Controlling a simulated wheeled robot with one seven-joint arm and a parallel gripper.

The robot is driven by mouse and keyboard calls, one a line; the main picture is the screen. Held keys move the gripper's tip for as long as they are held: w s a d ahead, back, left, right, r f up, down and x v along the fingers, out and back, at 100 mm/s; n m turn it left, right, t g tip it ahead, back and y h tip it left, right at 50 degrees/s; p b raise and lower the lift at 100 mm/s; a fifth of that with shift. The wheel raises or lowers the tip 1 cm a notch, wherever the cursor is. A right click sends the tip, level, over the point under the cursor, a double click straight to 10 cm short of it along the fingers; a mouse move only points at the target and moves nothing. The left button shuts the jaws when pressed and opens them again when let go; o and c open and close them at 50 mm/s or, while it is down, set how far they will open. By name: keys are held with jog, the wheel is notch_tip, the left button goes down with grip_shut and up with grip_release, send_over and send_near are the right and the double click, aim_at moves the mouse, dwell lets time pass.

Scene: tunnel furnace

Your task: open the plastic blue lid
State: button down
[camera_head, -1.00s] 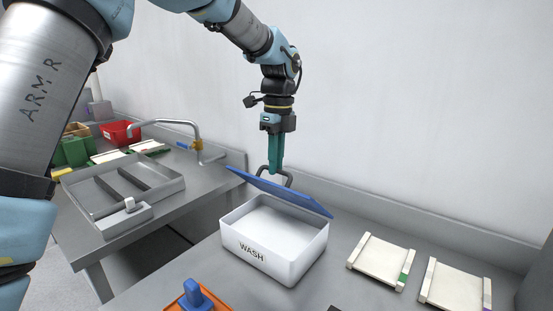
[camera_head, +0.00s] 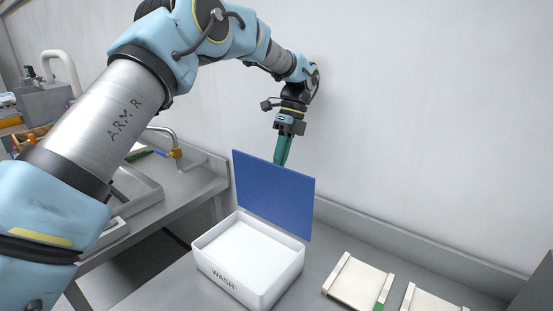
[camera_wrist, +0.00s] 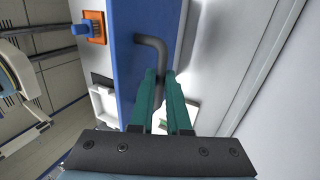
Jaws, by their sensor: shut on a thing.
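The blue lid (camera_head: 273,195) stands nearly upright along the back edge of the white box (camera_head: 237,277), which is marked WASH. The box is open at the top and looks empty in the head view. My gripper (camera_head: 281,160) is behind the lid, its fingertips partly hidden by the lid's top edge. In the wrist view, my gripper's green fingers (camera_wrist: 162,85) are shut on the dark bent handle (camera_wrist: 153,44) of the lid (camera_wrist: 126,62).
Pale trays (camera_head: 357,282) lie on the bench to the right of the box. A wall is close behind the lid and my arm. A sink counter is at the left. An orange holder with a blue item (camera_wrist: 92,27) shows in the wrist view.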

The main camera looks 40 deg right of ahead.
jog(key=shift+d+f+y, duration=0.25)
jog(key=shift+f+y, duration=0.05)
jog(key=c, duration=0.9)
grip_release()
jog(key=shift+r, duration=0.1)
jog(key=shift+w+r, duration=0.1)
jog(key=shift+r, duration=0.05)
notch_tip(320, 180, up, 10)
jog(key=b, duration=0.3)
